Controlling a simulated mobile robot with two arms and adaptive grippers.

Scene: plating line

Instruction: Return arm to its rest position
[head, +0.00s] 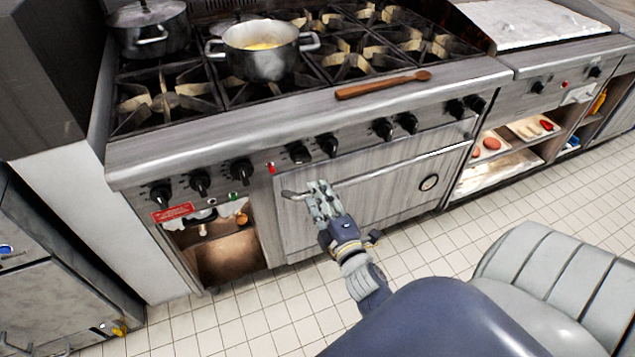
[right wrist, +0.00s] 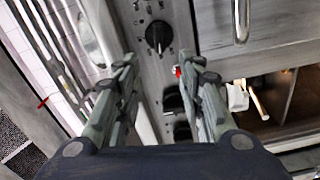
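My right gripper (head: 318,186) is in front of the stove's oven door (head: 385,190), near the left end of its bar handle (head: 400,165). In the right wrist view my right gripper (right wrist: 162,65) has its two fingers apart, with nothing held between them. A black control knob (right wrist: 158,37) and the steel stove front show beyond the gap. Whether the fingertips touch the stove front cannot be told. My left gripper is in neither view.
On the stove (head: 300,110) stand a pot with yellow contents (head: 262,62) and a lidded pot (head: 148,30). A wooden spoon (head: 382,84) lies along the front edge. Shelves with food trays (head: 490,165) are at right. The tiled floor (head: 270,318) is clear.

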